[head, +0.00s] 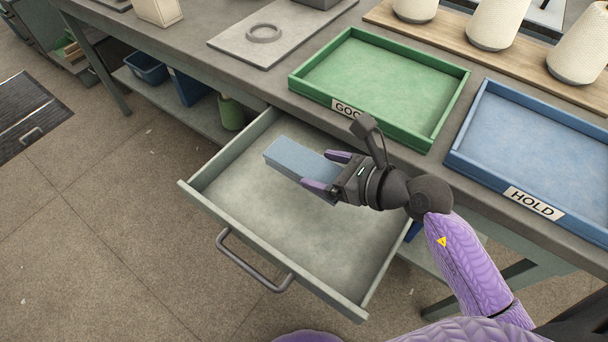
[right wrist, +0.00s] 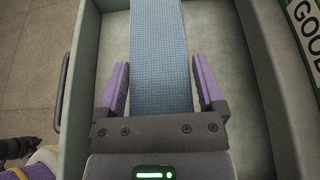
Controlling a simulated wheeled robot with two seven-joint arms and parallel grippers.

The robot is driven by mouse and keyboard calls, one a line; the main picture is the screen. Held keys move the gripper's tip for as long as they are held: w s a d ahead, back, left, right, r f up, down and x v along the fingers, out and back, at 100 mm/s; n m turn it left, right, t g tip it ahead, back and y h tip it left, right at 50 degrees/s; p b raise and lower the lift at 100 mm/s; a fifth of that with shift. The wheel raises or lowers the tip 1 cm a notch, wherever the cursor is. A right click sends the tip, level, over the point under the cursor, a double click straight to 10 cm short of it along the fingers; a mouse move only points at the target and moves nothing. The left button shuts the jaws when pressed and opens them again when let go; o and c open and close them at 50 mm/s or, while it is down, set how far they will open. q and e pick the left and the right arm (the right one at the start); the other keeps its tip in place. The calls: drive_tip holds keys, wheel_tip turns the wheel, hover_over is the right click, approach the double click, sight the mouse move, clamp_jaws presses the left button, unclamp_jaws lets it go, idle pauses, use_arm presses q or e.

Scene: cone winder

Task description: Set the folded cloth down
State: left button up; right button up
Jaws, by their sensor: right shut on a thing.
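The folded cloth (head: 298,157) is a blue-grey flat block. My right gripper (head: 323,171) is shut on its near end, with one purple finger on either side. The cloth stretches away from the fingers toward the back left, over the open grey drawer (head: 270,225). In the right wrist view the cloth (right wrist: 160,50) runs up from between the fingers (right wrist: 160,88), with the drawer floor (right wrist: 235,90) on both sides. I cannot tell whether the cloth touches the drawer floor.
The drawer's handle (head: 250,262) faces the front left. The green GOOD tray (head: 375,45) and the blue HOLD tray (head: 570,140) stand on the bench above. Pale cones (head: 497,22) stand on a wooden board behind. The drawer floor around the cloth looks empty.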

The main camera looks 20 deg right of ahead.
sight(324, 205)
wheel_tip(324, 205, down, 8)
drive_tip(key=b, duration=0.4)
drive_tip(key=shift+s+d+f, duration=0.1)
drive_tip(key=shift+s, duration=0.05)
drive_tip(key=shift+r, duration=0.3)
use_arm(q)
drive_tip(key=shift+g, duration=0.3)
drive_tip(key=f, duration=0.1)
drive_tip(key=s+f, duration=0.1)
drive_tip(key=f, duration=0.1)
drive_tip(key=s+d+f, duration=0.1)
drive_tip(key=shift+s+f, duration=0.15)
drive_tip(key=shift+f, duration=0.25)
use_arm(e)
drive_tip(key=shift+f, duration=0.1)
drive_tip(key=o, duration=0.9)
drive_tip(key=shift+f, duration=0.1)
use_arm(q)
drive_tip(key=shift+w+a, duration=0.1)
drive_tip(key=shift+w, duration=0.3)
use_arm(e)
drive_tip(key=shift+o, duration=0.3)
